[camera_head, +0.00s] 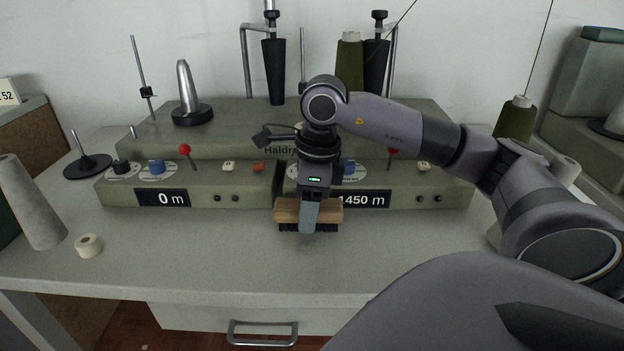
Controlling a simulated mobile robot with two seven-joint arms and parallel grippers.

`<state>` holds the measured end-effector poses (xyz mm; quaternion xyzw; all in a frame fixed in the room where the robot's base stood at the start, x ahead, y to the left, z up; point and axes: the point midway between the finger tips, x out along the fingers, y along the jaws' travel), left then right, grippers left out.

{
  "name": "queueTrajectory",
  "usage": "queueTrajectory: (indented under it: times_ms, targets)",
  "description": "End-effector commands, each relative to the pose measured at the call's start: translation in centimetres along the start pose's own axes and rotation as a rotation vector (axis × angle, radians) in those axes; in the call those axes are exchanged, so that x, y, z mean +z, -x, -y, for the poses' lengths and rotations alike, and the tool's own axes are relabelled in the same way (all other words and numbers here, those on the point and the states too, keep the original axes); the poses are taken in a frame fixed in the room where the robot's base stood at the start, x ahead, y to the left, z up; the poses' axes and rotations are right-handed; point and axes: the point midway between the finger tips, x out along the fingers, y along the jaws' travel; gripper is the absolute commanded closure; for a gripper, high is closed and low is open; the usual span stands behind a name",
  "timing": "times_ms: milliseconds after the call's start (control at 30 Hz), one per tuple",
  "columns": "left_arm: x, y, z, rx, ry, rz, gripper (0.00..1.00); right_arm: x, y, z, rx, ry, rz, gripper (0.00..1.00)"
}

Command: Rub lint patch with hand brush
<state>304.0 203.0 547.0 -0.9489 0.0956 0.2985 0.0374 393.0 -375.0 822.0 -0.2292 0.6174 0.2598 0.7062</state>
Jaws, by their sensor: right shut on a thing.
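A hand brush (287,213) with a wooden back and dark bristles is held in front of the green machine, bristles down over the table. My right gripper (309,217) is shut on the brush's wooden back from above. The bristles look close to the tabletop; I cannot tell whether they touch it. A lint patch is not clearly visible; the gripper and brush may hide it. My left gripper is not in view.
The green winding machine (233,193) with knobs and number displays stands behind the brush. A grey cone (29,205) and small tape roll (88,245) stand at left on the table (180,260). The front middle of the table is clear. A drawer handle (262,334) is below.

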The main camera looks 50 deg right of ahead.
Motion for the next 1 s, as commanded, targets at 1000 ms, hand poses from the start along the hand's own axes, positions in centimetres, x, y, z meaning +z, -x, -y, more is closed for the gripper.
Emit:
queueTrajectory:
  times_ms: [1000]
  targets:
    - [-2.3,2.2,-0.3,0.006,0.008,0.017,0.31,0.7,5.6,0.0,0.0,-0.001,0.0,0.71]
